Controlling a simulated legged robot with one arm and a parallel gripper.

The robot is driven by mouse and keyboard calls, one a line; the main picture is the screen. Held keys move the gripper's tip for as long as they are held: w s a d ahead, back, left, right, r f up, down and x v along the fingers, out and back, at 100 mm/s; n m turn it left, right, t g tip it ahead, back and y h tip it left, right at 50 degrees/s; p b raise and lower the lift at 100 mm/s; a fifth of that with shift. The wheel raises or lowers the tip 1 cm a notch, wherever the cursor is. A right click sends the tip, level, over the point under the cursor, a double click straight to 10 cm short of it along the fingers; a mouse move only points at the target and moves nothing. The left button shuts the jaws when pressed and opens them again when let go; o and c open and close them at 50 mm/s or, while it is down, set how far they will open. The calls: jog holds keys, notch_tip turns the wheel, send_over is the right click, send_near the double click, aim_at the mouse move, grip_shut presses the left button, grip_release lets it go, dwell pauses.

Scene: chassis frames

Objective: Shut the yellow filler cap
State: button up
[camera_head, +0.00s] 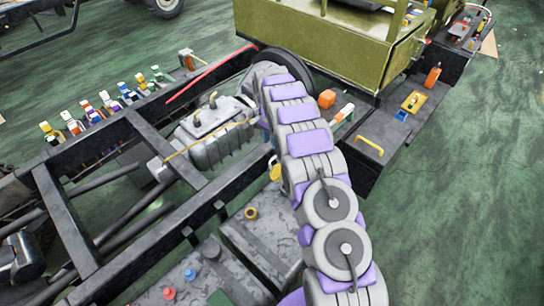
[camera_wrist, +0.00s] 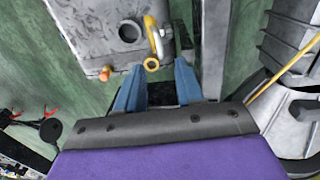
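The yellow filler cap (camera_wrist: 150,28) stands open beside a dark round filler hole (camera_wrist: 129,32) in a grey tank (camera_wrist: 95,30), in the wrist view. A yellow ring (camera_wrist: 152,64) shows at its lower end. My gripper (camera_wrist: 158,72) is open, with its two blue fingers apart just below the cap in the picture. Nothing is clearly held between them, and I cannot tell whether either finger touches the cap. In the head view a yellow piece (camera_head: 275,171), probably this cap, shows at the edge of my arm, which hides my gripper and the filler hole.
An orange knob (camera_wrist: 105,73) sits at the tank's edge. Dark chassis rails (camera_head: 95,228) and a grey ribbed engine part (camera_head: 212,135) lie left of my arm. A step box with a yellow handle (camera_head: 369,146) stands right. Green floor (camera_head: 450,220) is free at far right.

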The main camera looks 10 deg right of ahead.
aim_at(273, 158)
jog(key=f, duration=0.3)
jog(key=f+b, duration=0.1)
jog(key=f, duration=0.4)
jog(key=shift+s+d+f, duration=0.25)
jog(key=shift+d+f, duration=0.05)
jog(key=shift+d, duration=0.05)
jog(key=shift+a, duration=0.1)
jog(key=shift+a, duration=0.2)
jog(key=shift+c, duration=0.2)
jog(key=shift+d, duration=0.2)
jog(key=c, duration=0.6)
grip_shut()
jog(key=shift+r, duration=0.1)
